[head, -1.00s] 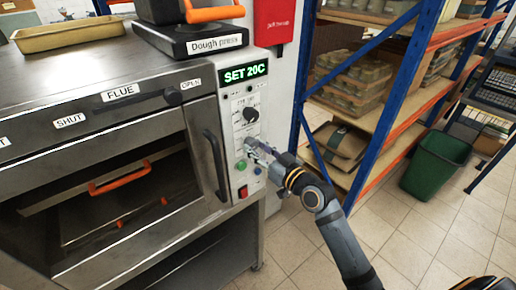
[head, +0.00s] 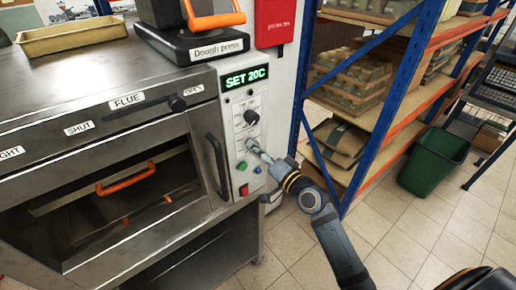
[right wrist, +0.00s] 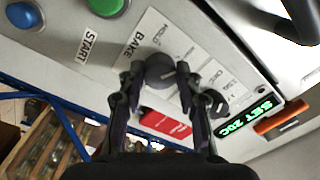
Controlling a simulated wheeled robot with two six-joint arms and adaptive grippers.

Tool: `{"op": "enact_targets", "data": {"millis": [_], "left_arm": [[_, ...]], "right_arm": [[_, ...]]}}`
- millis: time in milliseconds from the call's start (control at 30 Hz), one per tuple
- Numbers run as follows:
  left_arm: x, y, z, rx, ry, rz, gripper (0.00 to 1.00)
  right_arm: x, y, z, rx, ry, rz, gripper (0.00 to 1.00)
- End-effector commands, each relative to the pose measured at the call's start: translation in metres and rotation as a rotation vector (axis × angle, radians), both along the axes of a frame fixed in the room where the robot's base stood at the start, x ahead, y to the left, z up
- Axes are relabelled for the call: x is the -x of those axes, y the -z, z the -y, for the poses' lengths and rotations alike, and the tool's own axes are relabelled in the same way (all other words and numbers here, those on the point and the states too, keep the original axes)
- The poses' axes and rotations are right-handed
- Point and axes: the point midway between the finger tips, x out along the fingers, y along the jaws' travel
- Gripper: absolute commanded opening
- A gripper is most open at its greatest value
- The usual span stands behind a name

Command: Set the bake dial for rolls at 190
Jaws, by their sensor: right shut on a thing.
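The oven's control panel (head: 240,125) has a green display (head: 246,77) reading SET 20C, which also shows in the right wrist view (right wrist: 250,118). A black upper dial (head: 251,117) sits below the display. My right gripper (head: 257,150) is at a lower dial on the panel. In the right wrist view, this bake dial (right wrist: 160,68) stands beside the word BAKE, and my right gripper (right wrist: 154,76) is shut on it, one finger on each side. The fingers partly hide the dial and its scale. My left gripper is not in view.
Green (head: 241,166) and blue (head: 258,170) buttons and a red switch (head: 244,190) sit below the gripper. The oven door handle (head: 216,165) is left of the panel. A dough press (head: 205,42) stands on top. A blue shelf rack (head: 300,90) stands right.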

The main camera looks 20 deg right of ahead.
Motion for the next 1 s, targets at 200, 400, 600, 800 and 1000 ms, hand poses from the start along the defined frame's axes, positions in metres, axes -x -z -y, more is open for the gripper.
{"op": "enact_targets", "data": {"millis": [200, 400, 600, 800, 1000], "left_arm": [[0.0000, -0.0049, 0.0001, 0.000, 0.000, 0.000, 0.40], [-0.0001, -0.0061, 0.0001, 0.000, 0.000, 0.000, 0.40], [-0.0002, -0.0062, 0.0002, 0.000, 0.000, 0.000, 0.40], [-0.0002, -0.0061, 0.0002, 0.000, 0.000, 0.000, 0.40], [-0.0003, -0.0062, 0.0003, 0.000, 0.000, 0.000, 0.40]], "right_arm": [[0.0001, 0.0000, -0.0001, -0.082, 0.000, -0.032, 0.03], [0.0001, 0.0003, -0.0001, -0.115, 0.001, -0.043, 0.03], [0.0001, 0.0006, -0.0001, -0.123, 0.000, -0.046, 0.03], [0.0001, 0.0006, -0.0001, -0.122, 0.000, -0.046, 0.03], [0.0001, 0.0004, -0.0002, -0.122, 0.000, -0.045, 0.56]]}}
